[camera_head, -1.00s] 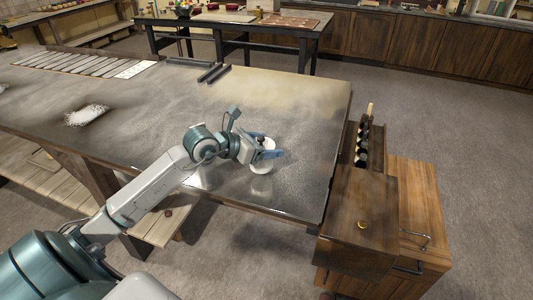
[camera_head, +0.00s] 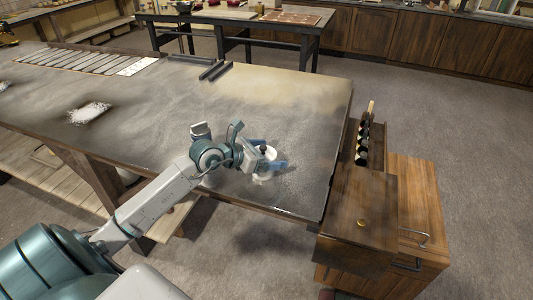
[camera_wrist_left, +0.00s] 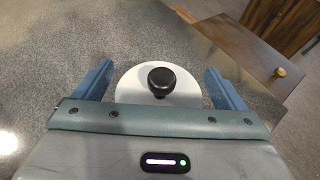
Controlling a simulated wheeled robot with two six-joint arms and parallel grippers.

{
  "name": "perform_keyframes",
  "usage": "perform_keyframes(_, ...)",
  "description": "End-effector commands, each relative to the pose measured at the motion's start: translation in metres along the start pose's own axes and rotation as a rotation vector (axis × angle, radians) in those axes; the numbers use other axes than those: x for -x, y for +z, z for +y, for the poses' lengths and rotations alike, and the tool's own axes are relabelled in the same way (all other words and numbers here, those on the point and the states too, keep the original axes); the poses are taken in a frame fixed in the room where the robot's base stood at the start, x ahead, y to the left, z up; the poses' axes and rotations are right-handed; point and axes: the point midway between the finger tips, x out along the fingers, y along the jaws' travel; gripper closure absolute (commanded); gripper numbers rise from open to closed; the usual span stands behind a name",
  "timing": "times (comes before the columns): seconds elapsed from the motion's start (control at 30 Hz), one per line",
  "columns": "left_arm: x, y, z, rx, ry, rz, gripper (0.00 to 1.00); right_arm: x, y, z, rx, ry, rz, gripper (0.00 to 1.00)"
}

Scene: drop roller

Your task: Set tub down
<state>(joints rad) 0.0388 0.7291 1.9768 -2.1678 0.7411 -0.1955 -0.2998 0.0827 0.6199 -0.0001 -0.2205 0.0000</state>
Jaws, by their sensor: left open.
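The tub is a white round container (camera_head: 270,153) near the front right part of the dark table (camera_head: 200,110), partly hidden by my left gripper. In the left wrist view, its white round top (camera_wrist_left: 136,88) with a black knob (camera_wrist_left: 161,80) shows between the fingers. My left gripper (camera_head: 272,165) is open, with one blue finger on each side of the tub and gaps visible in the wrist view (camera_wrist_left: 160,85). The tub appears upright at table height; its base contact is hidden. My right gripper is not in view.
A wooden cabinet (camera_head: 420,215) with a brown box top and brass knob (camera_head: 362,222) stands beyond the table's right edge. A rack of dark round items (camera_head: 364,143) sits behind it. A white powder patch (camera_head: 90,112) lies left.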

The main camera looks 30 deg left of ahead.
Motion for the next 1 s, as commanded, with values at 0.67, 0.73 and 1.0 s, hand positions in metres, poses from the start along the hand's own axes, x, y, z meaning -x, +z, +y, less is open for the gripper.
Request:
perform_keyframes(0.67, 0.053, 0.000, 0.002, -0.006, 0.005, 0.005, 0.07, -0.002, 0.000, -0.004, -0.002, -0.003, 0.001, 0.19)
perform_keyframes(0.73, 0.059, 0.001, 0.001, -0.007, 0.001, 0.005, 0.07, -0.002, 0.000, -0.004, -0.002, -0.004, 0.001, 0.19)
perform_keyframes(1.0, 0.086, 0.004, 0.002, -0.003, 0.009, 0.008, 0.07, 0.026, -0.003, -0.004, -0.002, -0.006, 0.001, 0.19)
